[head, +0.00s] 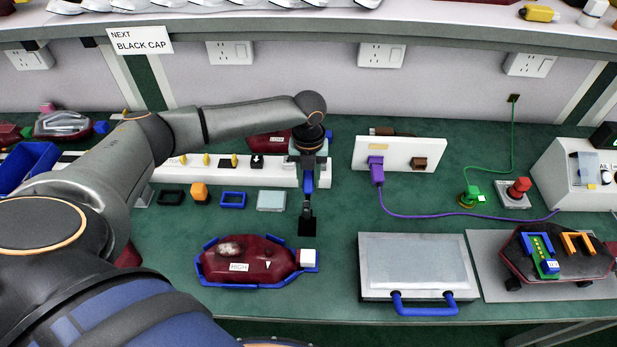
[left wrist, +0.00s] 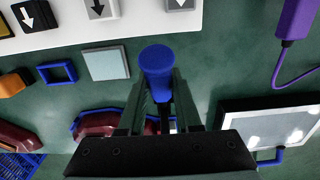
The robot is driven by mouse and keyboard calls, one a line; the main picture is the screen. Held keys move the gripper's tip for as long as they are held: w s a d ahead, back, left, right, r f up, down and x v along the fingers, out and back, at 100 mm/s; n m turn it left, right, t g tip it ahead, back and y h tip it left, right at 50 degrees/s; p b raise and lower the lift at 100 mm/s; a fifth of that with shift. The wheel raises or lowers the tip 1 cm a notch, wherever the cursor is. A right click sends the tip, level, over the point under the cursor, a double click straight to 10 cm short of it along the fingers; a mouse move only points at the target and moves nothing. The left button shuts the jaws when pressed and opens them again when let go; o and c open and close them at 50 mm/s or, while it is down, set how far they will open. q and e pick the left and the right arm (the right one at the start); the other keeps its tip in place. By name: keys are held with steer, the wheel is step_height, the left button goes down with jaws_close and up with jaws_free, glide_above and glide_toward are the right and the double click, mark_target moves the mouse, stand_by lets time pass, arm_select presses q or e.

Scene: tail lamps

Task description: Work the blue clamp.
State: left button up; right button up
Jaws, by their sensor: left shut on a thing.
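My left gripper (head: 308,165) reaches down from above and is shut on an upright blue handle (head: 308,184). A dark stem runs down from the handle to a black plate (head: 307,226) behind the right end of a blue cradle (head: 213,276); I take this to be the blue clamp. In the left wrist view the blue handle (left wrist: 157,68) stands between the two fingers (left wrist: 158,100). A dark red lamp (head: 247,257) labelled HIGH lies in the cradle, with a white block (head: 308,257) at its right end. The stem's foot is partly hidden. My right gripper is out of view.
A grey plate with a blue handle (head: 415,262) lies right of the cradle. Another red lamp (head: 510,262) sits farther right. A white panel (head: 400,154) with a purple plug and cable stands behind. A white strip (head: 180,170) with small parts is at back left.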

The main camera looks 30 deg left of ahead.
arm_select(q)
jaws_close()
stand_by(0.8)
steer(key=shift+w, duration=0.1)
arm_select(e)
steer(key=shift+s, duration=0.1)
